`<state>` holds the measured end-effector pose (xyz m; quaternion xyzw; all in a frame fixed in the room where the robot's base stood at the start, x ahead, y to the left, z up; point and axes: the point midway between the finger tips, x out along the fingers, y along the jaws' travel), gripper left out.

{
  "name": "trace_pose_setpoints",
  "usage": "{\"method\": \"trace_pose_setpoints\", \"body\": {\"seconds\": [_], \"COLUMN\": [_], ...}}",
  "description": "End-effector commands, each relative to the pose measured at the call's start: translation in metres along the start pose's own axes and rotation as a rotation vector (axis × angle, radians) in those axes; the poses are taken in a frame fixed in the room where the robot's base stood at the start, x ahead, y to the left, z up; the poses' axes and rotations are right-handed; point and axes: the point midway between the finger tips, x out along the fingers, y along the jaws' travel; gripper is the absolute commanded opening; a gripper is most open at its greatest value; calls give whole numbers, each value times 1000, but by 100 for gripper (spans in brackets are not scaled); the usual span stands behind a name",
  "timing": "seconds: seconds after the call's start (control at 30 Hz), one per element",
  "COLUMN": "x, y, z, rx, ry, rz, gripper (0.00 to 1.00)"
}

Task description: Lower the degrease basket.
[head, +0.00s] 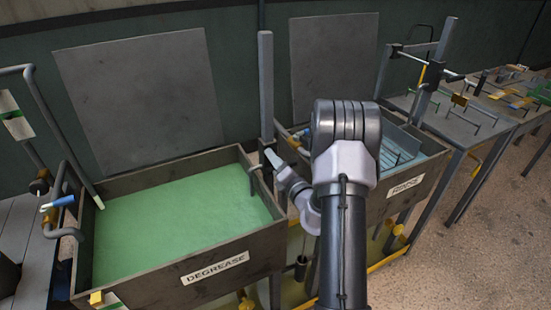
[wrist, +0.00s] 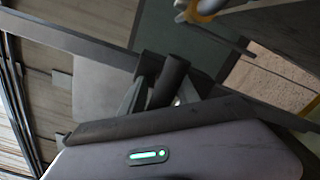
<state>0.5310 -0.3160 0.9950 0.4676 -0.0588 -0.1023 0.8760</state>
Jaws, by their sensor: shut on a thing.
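The degrease tank (head: 215,268) stands at left in the head view, full of green liquid (head: 180,225). I see no basket above the liquid and cannot tell whether one is under it. A grey upright post (head: 265,85) rises at the tank's right back corner. A short bent bar (head: 253,176) shows at the tank's right end. My gripper (head: 272,160) is beside the foot of the post, partly hidden by my wrist. In the wrist view my gripper (wrist: 152,95) is shut on a dark round handle (wrist: 172,78). What the handle joins is unclear.
The rinse tank (head: 425,183) stands to the right, with a wire basket (head: 398,150) in it. Two grey panels (head: 140,90) lean on the back wall. Pipes with a blue-handled valve (head: 58,202) are at far left. Workbenches with racks (head: 460,122) stand at right.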

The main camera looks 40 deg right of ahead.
Motion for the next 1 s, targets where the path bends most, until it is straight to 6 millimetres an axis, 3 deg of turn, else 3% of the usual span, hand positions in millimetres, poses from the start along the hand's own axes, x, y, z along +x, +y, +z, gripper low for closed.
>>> {"method": "trace_pose_setpoints", "body": {"seconds": [0.33,0.37,0.4,1.0], "x": [-3,-3,-3,-1], "y": [-6,-7,-6,-3], "z": [-7,-7,-7,-3], "rx": [-3,-3,-2,0], "ry": [13,13,13,6], "rz": [-14,-14,-13,-6], "gripper": [0,44,51,51]}}
